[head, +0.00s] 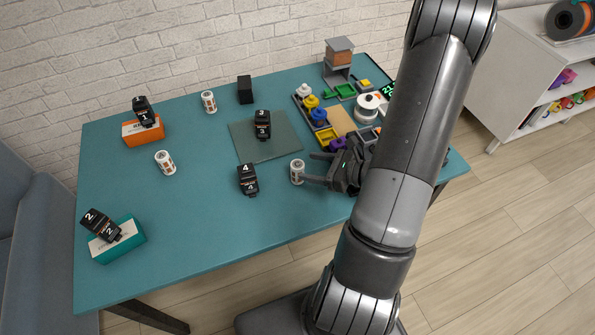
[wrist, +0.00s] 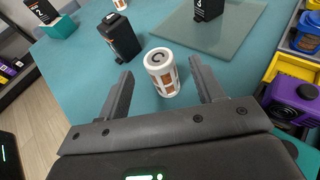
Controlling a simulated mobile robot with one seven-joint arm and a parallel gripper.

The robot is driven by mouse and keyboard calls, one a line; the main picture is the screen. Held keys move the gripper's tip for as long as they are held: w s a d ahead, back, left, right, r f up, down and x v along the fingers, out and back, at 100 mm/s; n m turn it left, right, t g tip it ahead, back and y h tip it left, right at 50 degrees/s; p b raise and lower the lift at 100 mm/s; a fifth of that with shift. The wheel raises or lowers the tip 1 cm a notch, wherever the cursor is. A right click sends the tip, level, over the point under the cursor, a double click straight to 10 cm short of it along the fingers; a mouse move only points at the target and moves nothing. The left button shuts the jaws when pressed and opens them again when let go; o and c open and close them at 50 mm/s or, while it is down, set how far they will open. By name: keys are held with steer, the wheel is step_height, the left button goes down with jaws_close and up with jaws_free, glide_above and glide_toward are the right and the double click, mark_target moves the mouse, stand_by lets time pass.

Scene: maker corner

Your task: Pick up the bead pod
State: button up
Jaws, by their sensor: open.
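Three white cylindrical pods with brown-orange windows stand upright on the teal table: one at the back (head: 209,101), one left of centre (head: 165,162) and one near the front edge (head: 297,171). I cannot tell from the markings which is the bead pod. The front pod also shows in the wrist view (wrist: 161,72), with a letter C on its lid. My gripper (head: 308,168) is open and empty, low over the table. In the wrist view its fingertips (wrist: 161,70) lie on either side of the C pod, with visible gaps.
Black numbered blocks stand around: 4 (head: 247,179) left of the C pod, 3 (head: 262,125) on the grey-green mat (head: 284,148), 1 (head: 143,111) on an orange box, 2 (head: 101,225) on a teal box. Coloured knobs and trays (head: 319,115) crowd the right.

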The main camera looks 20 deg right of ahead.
mark_target(299, 164)
steer(key=x, duration=0.5)
steer(key=shift+a, duration=0.1)
steer(key=c, duration=1.1)
steer(key=shift+r, duration=0.1)
